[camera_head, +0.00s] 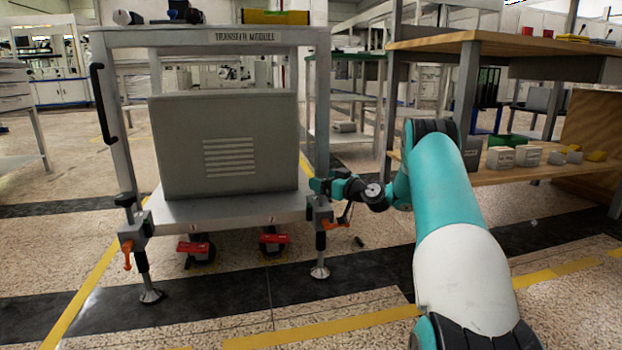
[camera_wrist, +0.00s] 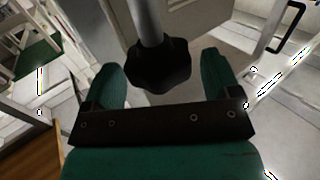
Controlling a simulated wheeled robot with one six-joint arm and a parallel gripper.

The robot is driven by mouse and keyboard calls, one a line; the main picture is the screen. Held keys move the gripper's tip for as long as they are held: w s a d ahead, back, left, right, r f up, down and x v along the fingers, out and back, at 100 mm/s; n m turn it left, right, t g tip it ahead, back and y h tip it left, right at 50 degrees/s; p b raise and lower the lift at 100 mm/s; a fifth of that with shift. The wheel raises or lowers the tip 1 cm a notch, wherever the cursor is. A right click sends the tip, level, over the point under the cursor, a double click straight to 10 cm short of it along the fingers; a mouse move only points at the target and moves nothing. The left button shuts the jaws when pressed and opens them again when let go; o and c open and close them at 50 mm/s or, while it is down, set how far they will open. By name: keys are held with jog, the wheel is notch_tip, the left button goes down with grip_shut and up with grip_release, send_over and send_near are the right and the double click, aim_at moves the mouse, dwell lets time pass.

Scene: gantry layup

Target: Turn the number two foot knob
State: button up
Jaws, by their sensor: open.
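The transfer module (camera_head: 232,37) is a grey wheeled frame with a grey louvred box on its shelf. In the wrist view a black lobed foot knob (camera_wrist: 158,66) sits on a grey rod, between the two green fingers of my gripper (camera_wrist: 164,72). Gaps show on both sides of the knob, so the gripper is open around it without visible contact. In the head view my gripper (camera_head: 320,186) is at the frame's right front leg; the knob there is largely hidden. Another black foot knob (camera_head: 125,200) is at the left front leg. No foot number is readable.
Orange handles hang by the left leg (camera_head: 127,254) and right leg (camera_head: 336,223). Red caster levers (camera_head: 193,247) are under the shelf. A wooden-topped bench (camera_head: 480,42) with boxes on its lower shelf stands right, near my arm. The floor in front is clear.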

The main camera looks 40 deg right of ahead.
jog(key=shift+w, duration=0.7)
jog(key=c, duration=0.9)
jog(key=shift+c, duration=0.2)
jog(key=shift+r+h+p, duration=0.1)
jog(key=shift+h+p, duration=0.2)
jog(key=m+h+p, duration=0.1)
jog(key=h, duration=0.1)
jog(key=m+h+p, duration=0.1)
jog(key=p, duration=0.1)
jog(key=m+h+p, duration=0.2)
jog(key=shift+a+r+g+h, duration=0.1)
jog(key=shift+r+g+h, duration=0.2)
jog(key=shift+g, duration=0.1)
jog(key=m+h+p, duration=0.1)
jog(key=p, duration=0.2)
jog(key=shift+f+g+h, duration=0.1)
jog(key=shift+g+h, duration=0.3)
jog(key=shift+f+m+h+p, duration=0.1)
jog(key=shift+m+h+p, duration=0.3)
jog(key=shift+p, duration=0.2)
jog(key=shift+f+g, duration=0.2)
jog(key=shift+g, duration=0.1)
